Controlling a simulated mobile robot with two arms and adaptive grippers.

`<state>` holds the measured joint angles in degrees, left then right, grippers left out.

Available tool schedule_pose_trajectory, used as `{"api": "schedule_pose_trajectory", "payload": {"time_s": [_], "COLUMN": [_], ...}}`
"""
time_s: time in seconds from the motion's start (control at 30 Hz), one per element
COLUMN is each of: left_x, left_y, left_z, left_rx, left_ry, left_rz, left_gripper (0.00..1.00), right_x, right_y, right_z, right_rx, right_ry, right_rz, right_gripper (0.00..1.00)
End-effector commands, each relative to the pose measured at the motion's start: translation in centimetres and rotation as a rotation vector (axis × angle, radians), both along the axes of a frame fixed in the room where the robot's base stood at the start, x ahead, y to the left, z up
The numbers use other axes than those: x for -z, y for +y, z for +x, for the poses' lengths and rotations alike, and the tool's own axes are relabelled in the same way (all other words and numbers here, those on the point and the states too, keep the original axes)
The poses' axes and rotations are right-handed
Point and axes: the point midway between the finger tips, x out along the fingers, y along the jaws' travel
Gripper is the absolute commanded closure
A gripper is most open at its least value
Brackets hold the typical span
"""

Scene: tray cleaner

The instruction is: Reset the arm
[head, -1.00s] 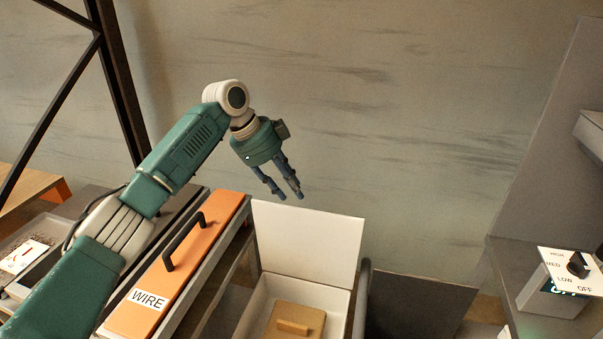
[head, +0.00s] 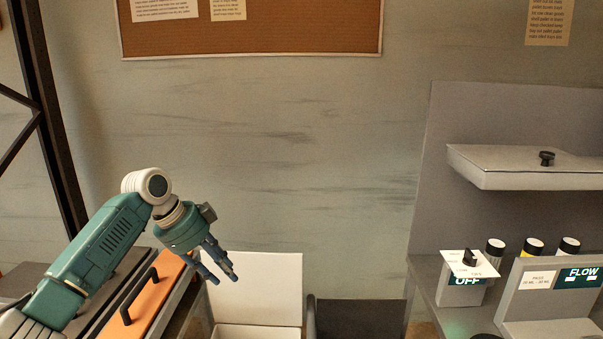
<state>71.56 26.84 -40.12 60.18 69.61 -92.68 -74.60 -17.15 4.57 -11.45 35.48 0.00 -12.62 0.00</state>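My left arm comes in from the lower left in the head view. Its green and white links bend at a round white joint. My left gripper (head: 220,278) hangs down from that joint, with its dark fingers pointing down and to the right. The fingers look apart, with nothing between them. It is above and beside an orange panel with a black handle (head: 140,297), and in front of a white upright lid (head: 262,285). I see no contact between them. My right arm and gripper do not show.
An open white box (head: 255,333) stands below the upright lid. At the right, a counter holds a knob switch box (head: 466,272), several capped bottles (head: 531,248) and a FLOW unit (head: 550,290) under a shelf lid (head: 530,168). A corkboard (head: 250,32) hangs on the wall. The middle air is clear.

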Motion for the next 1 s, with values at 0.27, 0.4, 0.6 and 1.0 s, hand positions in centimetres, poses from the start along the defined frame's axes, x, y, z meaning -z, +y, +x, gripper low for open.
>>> {"api": "schedule_pose_trajectory", "payload": {"time_s": [0.27, 0.4, 0.6, 1.0], "left_x": [4.3, 7.2, 12.9, 25.7], "left_y": [-1.7, -2.8, -5.1, -9.0], "left_z": [-1.7, -3.0, -6.4, -21.7], "left_rx": [-0.022, -0.047, -0.108, -0.531], "left_ry": [0.042, 0.068, 0.117, 0.24], "left_rz": [0.013, 0.021, 0.024, -0.054], "left_gripper": [0.67, 0.67, 0.67, 0.67], "right_x": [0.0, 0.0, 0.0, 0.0], "right_y": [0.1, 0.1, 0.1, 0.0], "right_z": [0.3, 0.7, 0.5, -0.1], "right_rx": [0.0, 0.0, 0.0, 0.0], "right_ry": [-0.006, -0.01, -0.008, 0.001], "right_rz": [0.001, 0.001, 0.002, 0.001], "right_gripper": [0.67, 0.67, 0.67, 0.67]}}
